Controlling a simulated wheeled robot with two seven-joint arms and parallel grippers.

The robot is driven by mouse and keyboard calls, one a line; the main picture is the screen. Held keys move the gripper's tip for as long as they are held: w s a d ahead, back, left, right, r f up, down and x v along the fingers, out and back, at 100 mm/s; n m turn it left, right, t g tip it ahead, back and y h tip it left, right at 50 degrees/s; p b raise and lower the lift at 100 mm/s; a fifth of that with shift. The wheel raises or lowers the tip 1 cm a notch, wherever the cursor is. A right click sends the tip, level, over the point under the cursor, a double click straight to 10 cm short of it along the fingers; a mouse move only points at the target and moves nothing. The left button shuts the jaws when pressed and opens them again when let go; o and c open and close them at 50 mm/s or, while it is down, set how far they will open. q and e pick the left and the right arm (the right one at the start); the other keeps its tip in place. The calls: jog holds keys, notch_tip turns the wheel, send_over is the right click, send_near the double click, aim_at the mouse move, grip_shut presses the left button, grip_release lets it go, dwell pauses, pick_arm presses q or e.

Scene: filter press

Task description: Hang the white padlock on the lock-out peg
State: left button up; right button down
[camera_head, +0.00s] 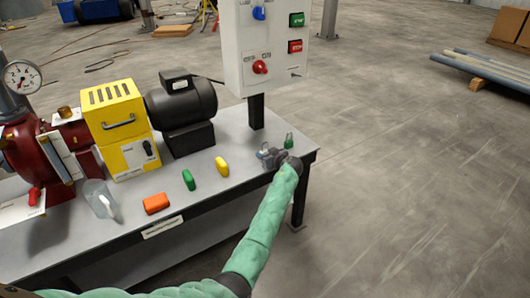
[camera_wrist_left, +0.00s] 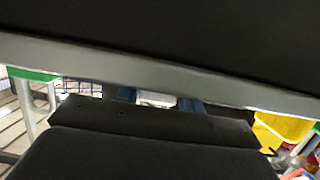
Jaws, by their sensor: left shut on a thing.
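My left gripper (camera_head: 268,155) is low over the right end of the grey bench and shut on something. In the left wrist view a small white piece, seemingly the white padlock (camera_wrist_left: 157,98), shows between the blue fingers (camera_wrist_left: 157,104); most of it is hidden. In the head view the held thing is too small to make out. A small grey peg (camera_head: 295,74) sticks out at the lower right of the white control panel (camera_head: 240,65), above and apart from my left gripper; it looks like the lock-out peg. My right gripper is not in view.
A green padlock (camera_head: 289,142) stands on the bench close behind my left gripper. A black motor (camera_head: 182,105) and yellow box (camera_head: 120,125) stand behind.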

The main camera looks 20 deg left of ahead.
pick_arm(q)
jog(key=shift+s+d+r+p, duration=0.4)
jog(key=shift+s+d+r, duration=0.6)
jog(key=shift+d, duration=0.2)
jog(key=shift+s+d+r+p, duration=0.4)
jog(key=shift+s+d+r, duration=0.45)
jog(key=shift+d+r, duration=0.25)
jog(key=shift+f, duration=0.1)
